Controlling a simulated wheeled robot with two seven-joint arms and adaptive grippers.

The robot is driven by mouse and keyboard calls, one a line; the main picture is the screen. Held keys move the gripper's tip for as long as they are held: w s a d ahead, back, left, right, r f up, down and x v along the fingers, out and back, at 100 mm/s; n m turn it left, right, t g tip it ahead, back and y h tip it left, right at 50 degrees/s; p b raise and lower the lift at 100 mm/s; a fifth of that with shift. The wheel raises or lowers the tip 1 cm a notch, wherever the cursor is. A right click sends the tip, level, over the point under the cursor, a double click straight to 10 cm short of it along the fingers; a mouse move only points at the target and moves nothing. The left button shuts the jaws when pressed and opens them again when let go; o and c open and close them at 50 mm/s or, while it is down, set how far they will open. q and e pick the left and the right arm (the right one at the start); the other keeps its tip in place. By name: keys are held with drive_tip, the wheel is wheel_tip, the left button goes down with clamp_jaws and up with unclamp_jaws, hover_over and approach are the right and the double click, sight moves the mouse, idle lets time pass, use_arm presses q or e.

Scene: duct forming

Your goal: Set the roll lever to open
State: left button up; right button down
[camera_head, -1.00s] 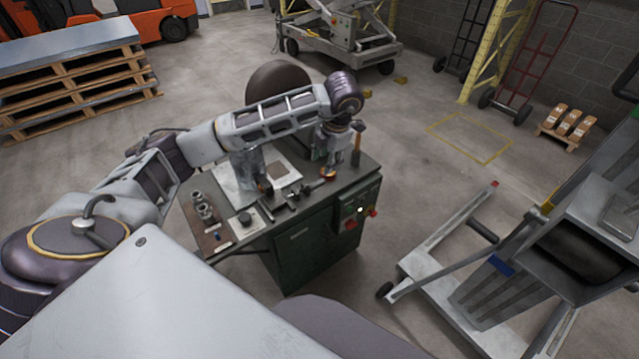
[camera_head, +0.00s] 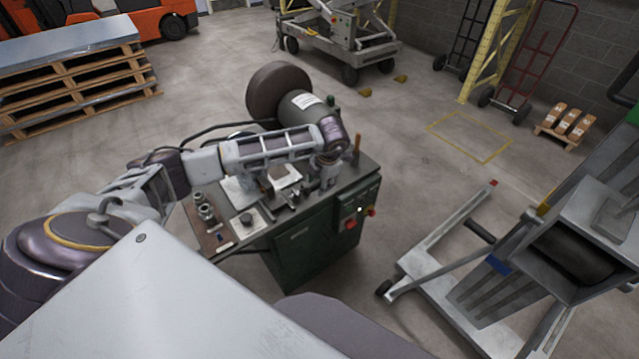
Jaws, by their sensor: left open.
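A green-cabinet machine (camera_head: 300,250) stands in the middle of the head view with small fittings on its top. A thin upright orange-brown handle (camera_head: 357,146) stands at its back right corner; it may be the roll lever, but its setting cannot be read. My left arm reaches over the machine from the left. My left gripper (camera_head: 325,186) points down near the right part of the top, left of and nearer than the handle, apart from it in the picture. It is open, and I see nothing held. My arm hides part of the machine top. My right gripper is out of view.
A control panel (camera_head: 356,210) with red controls is on the cabinet's right front. A large dark round drum (camera_head: 277,90) stands behind my arm. A wheeled grey frame (camera_head: 440,245) stands at the right, with open floor between. Pallets (camera_head: 75,95) are at the far left.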

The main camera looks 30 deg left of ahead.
use_arm(q)
drive_tip(key=shift+x, duration=0.85)
drive_tip(key=shift+c, duration=0.2)
drive_tip(key=shift+d, duration=0.1)
clamp_jaws()
